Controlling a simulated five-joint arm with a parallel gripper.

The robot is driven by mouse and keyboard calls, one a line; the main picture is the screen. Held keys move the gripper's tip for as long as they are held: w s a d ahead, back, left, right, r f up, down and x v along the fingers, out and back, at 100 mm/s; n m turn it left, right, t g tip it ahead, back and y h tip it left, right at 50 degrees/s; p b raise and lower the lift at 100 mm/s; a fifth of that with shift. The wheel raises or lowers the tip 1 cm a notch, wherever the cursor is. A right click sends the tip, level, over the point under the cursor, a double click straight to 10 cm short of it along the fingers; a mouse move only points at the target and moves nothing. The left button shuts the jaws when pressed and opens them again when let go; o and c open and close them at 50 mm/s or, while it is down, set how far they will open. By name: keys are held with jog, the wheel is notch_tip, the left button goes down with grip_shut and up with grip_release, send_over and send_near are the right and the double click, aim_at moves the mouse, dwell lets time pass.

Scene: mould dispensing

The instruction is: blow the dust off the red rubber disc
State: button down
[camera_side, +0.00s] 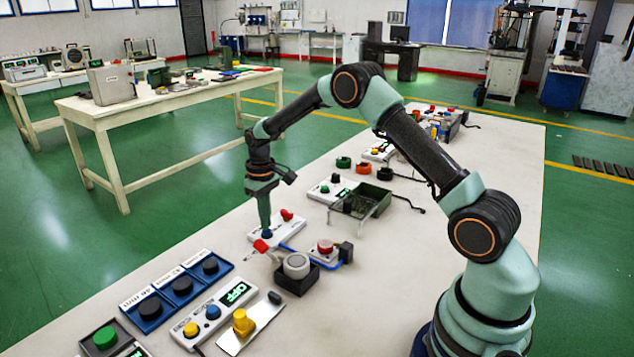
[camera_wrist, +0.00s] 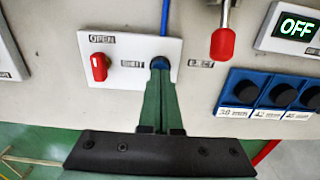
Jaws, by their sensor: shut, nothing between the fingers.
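My gripper (camera_side: 266,232) points down with its fingers together on the blue button (camera_wrist: 160,65) of a white panel (camera_side: 287,233). The fingertips appear to touch the button; how far it is pressed I cannot tell. The panel also has a red knob (camera_wrist: 99,67) beside an OPEN label. A red-tipped nozzle (camera_side: 262,246) is beside a black block with a grey round top (camera_side: 296,264); the nozzle tip also shows in the wrist view (camera_wrist: 222,43). I cannot pick out a red rubber disc for certain, nor see dust or air.
A red-topped button box (camera_side: 325,248) stands right of the nozzle. A blue tray (camera_side: 176,297) with black discs and a control box with an OFF display (camera_side: 238,294) lie at the front.

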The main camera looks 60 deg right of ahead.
jog(key=shift+f, duration=0.6)
dwell(1.8)
notch_tip(320, 180, up, 11)
dwell(1.4)
jog(key=shift+r, duration=0.1)
